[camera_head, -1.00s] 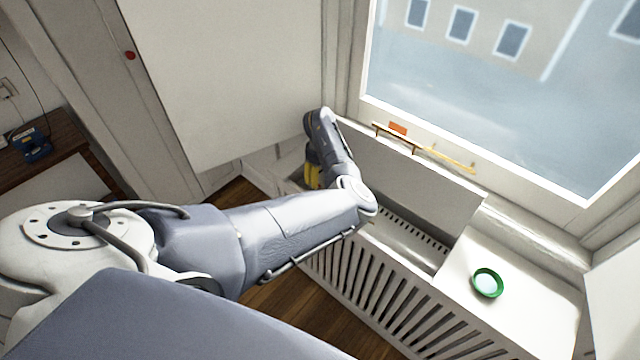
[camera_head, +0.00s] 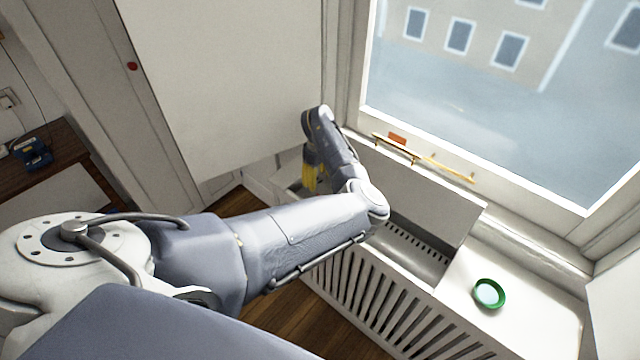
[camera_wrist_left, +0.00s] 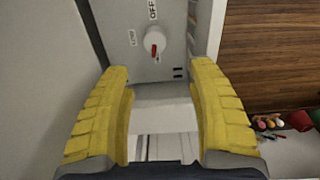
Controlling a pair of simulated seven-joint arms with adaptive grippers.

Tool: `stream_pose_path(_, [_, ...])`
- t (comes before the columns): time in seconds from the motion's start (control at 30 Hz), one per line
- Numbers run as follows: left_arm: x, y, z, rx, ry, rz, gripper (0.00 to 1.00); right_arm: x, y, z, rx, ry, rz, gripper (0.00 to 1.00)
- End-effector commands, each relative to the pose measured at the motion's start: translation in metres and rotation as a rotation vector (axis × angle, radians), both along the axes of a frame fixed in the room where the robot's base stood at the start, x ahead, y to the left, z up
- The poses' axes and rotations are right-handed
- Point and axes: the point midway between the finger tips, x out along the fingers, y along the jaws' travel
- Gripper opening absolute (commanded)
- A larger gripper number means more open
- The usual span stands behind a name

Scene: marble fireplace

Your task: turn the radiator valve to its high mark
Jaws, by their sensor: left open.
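The radiator valve (camera_wrist_left: 153,41) is a small white round knob with a red pointer on a grey-white panel in the left wrist view. Its pointer is toward the lower side of the picture. "OFF" is printed above the knob; smaller marks to its left and below are too small to read surely. My left gripper (camera_wrist_left: 160,76) is open, its two yellow fingers apart, with the knob beyond the gap and not touched. In the head view the left gripper (camera_head: 311,172) reaches down into the left end of the radiator cover (camera_head: 350,287); the valve is hidden there.
The cover's lid (camera_head: 420,195) stands raised before the window. A green-rimmed dish (camera_head: 489,293) sits on the sill at right. A brass rail (camera_head: 420,157) lies along the window. A blue device (camera_head: 33,152) is on the wooden table at left.

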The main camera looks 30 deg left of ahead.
Motion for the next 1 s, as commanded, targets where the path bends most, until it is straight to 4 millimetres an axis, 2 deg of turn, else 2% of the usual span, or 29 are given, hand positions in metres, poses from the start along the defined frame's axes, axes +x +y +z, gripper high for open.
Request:
stream_pose_path(0.07, [-0.008, 0.017, -0.003, 0.04, 0.016, -0.003, 0.59, 0.0, 0.0, 0.0, 0.0, 0.0, 0.0, 0.44])
stream_pose_path(0.17, [-0.007, 0.033, 0.002, 0.078, 0.002, -0.033, 0.59, 0.0, 0.001, 0.0, 0.0, 0.0, 0.0, 0.44])
stream_pose_path(0.33, [-0.001, 0.043, 0.017, 0.097, -0.01, -0.322, 0.59, 0.0, 0.001, 0.0, 0.001, 0.0, -0.001, 0.44])
stream_pose_path(0.53, [0.004, 0.033, 0.034, 0.085, -0.002, -0.822, 0.59, 0.0, 0.001, 0.0, 0.001, -0.001, -0.001, 0.44])
stream_pose_path(0.8, [0.011, 0.006, 0.055, 0.043, 0.007, -1.578, 0.59, 0.0, 0.001, 0.0, 0.001, -0.001, -0.001, 0.44])
stream_pose_path(1.0, [0.009, -0.008, 0.062, 0.004, -0.008, -1.944, 0.59, 0.0, 0.001, 0.0, 0.001, -0.001, -0.001, 0.44])
